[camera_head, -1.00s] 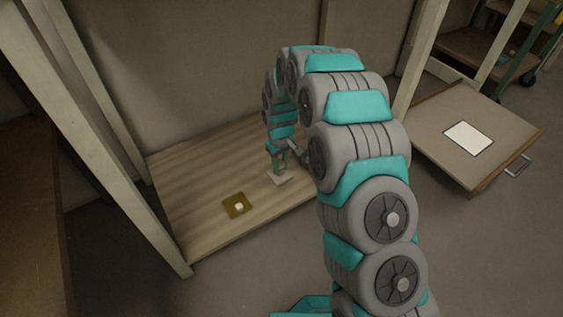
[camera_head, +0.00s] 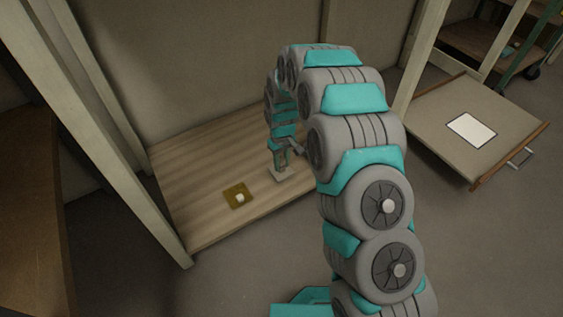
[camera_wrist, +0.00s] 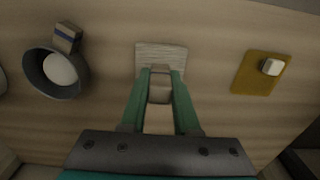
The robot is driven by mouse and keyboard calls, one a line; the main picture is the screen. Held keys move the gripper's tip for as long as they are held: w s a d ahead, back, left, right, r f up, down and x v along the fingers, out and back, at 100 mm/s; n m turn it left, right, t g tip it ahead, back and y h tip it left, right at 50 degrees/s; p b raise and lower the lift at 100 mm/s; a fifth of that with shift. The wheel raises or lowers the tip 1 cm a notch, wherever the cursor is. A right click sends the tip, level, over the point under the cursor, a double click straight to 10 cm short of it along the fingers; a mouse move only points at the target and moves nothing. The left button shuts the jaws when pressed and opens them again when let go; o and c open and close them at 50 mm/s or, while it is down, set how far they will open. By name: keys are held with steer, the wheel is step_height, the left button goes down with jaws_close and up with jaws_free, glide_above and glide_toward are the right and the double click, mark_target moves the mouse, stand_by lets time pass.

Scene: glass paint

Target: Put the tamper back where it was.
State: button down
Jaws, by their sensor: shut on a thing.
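My gripper (camera_head: 282,164) is over the wooden board and shut on a small pale block, which I take to be the tamper (camera_wrist: 160,90). In the wrist view the block sits between the two green fingers (camera_wrist: 160,72). A pale, flat square plate (camera_wrist: 160,56) lies just beyond the fingertips. It also shows under the gripper in the head view (camera_head: 278,177). I cannot tell whether the block touches or is joined to this plate. A yellow-brown square (camera_head: 238,195) with a small white block (camera_wrist: 272,67) on it lies apart, at the right in the wrist view.
In the wrist view a dark round bowl (camera_wrist: 40,84) with a white round thing in it stands at left, beside a small blue-striped block (camera_wrist: 67,37). Pale posts (camera_head: 110,140) flank the board (camera_head: 190,165). A drawer-like tray (camera_head: 430,125) holds a white sheet (camera_head: 471,130).

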steer(key=shift+f, duration=0.55)
stand_by(1.1)
steer(key=c, duration=0.6)
jaws_free()
steer(key=shift+o, duration=0.2)
step_height(320, 180, up, 7)
steer(key=shift+r+p, duration=0.15)
steer(key=shift+p, duration=0.45)
steer(key=shift+s+r, duration=0.1)
steer(key=shift+r, duration=0.3)
steer(key=s+d+r+m+p, duration=0.25)
steer(key=s+d+r, duration=0.25)
steer(key=s+r, duration=0.45)
steer(key=s+d+r+m+p, duration=0.1)
steer(key=s+d+r+p, duration=0.35)
steer(key=r, duration=0.85)
steer(key=s+d+r+m+p, duration=0.1)
steer(key=s+d+r, duration=0.1)
steer(key=s, duration=0.7)
steer(key=s+d+r+m+g+p, duration=0.1)
steer(key=s+d+r+p, duration=0.1)
steer(key=s+r, duration=0.3)
steer(key=s+d+r+m+p, duration=0.1)
steer(key=s+d+r, duration=0.2)
steer(key=s, duration=0.9)
steer(key=shift+s+d+r+g, duration=0.25)
steer(key=shift+s+d+g, duration=0.15)
